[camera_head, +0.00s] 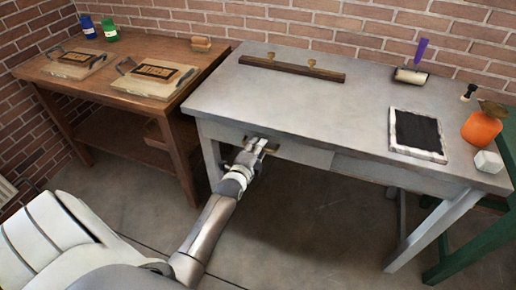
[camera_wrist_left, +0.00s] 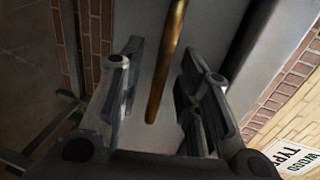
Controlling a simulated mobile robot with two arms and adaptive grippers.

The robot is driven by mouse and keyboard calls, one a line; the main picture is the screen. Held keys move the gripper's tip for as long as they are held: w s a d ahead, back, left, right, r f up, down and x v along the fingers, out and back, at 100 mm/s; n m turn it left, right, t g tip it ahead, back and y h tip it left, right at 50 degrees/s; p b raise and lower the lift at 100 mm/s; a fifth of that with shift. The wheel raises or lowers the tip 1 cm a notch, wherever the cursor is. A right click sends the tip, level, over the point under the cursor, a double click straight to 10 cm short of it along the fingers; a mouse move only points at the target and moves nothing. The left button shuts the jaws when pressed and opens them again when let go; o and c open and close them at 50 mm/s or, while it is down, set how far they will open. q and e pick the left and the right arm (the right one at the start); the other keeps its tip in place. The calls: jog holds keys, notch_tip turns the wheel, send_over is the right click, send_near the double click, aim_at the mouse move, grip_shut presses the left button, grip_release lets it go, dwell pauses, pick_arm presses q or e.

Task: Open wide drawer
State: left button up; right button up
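The grey table (camera_head: 300,100) has drawer fronts along its front edge. The left drawer front (camera_head: 302,153) looks flush with the table, and a second front (camera_head: 395,174) lies to its right. My left gripper (camera_head: 259,143) is at the left drawer front. In the left wrist view, a brass bar handle (camera_wrist_left: 167,65) runs between the two spread fingers of the left gripper (camera_wrist_left: 160,80), with a gap visible on each side. In the head view the gripper hides most of the handle. My right gripper is out of view.
On the grey table are a brass-knobbed bar (camera_head: 291,67), a roller (camera_head: 411,75), a black ink slab (camera_head: 417,134) and an orange container (camera_head: 481,130). A wooden table (camera_head: 110,85) stands close at left. The floor in front is clear.

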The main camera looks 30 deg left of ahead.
pick_arm(q)
jog(key=shift+w+a+f, duration=0.1)
jog(key=shift+w, duration=0.3)
grip_shut()
